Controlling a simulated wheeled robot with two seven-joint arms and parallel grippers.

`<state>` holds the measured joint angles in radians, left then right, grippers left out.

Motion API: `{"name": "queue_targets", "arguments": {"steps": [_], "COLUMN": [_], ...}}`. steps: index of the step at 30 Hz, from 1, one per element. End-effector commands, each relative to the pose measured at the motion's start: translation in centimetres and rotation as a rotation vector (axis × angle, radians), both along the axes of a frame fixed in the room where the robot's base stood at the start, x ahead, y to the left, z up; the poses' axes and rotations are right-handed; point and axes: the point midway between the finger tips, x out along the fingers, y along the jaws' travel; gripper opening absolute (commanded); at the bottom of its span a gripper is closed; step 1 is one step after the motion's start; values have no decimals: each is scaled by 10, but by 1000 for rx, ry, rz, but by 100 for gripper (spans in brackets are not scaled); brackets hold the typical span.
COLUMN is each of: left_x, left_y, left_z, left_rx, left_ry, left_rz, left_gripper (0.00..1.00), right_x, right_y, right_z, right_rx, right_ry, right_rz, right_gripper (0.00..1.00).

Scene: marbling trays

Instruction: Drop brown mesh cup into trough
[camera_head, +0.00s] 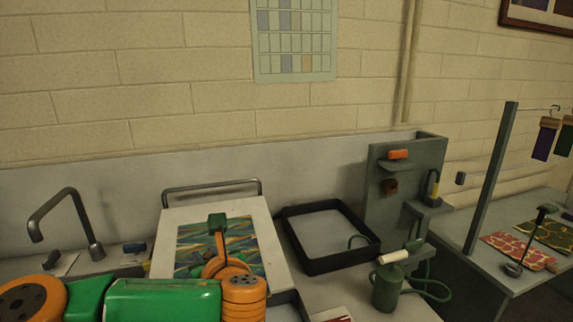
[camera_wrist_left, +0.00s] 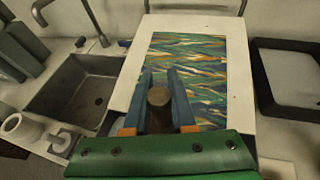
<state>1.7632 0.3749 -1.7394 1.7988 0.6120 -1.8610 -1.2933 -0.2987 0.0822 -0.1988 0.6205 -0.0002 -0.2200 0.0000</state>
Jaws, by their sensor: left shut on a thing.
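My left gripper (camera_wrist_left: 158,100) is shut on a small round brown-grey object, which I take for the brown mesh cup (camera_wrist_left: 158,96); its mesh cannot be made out. The gripper is above the blue, green and orange marbled surface (camera_wrist_left: 205,55) in the wrist view. In the head view my left gripper (camera_head: 217,224) is over the same marbled surface (camera_head: 188,250), and the cup cannot be made out there. A black-rimmed tray (camera_head: 312,266) with a pale inside lies to the right; I cannot tell which vessel is the trough. My right gripper is not in view.
A sink (camera_wrist_left: 75,90) with a metal tap (camera_head: 68,205) is on the left. A green canister (camera_head: 386,290) with a hose and a grey rack (camera_head: 378,165) stand right of the tray. A further table (camera_head: 525,270) holds patterned sheets. A metal rail (camera_head: 212,184) runs behind the marbled surface.

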Motion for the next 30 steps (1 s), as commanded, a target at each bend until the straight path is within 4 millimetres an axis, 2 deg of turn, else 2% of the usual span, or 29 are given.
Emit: {"name": "queue_targets", "arguments": {"steps": [5, 16, 25, 26, 29, 30], "left_x": [2, 2, 1, 1, 1, 1], "left_y": [4, 4, 4, 4, 4, 4], "left_z": [-3, -57, -57, -57, -57, -57], "left_rx": [-1, 1, 1, 1, 1, 1], "left_ry": [0, 1, 2, 2, 2, 2], "left_rz": [4, 1, 1, 1, 1, 1], "left_gripper": [0, 0, 0, 32, 58, 58], "right_x": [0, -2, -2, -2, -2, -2], "right_y": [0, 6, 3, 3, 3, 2], "right_z": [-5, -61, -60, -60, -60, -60], "right_rx": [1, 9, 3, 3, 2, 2], "right_ry": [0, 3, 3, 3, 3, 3], "right_rz": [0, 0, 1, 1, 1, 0], "right_gripper": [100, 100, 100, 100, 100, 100]}}
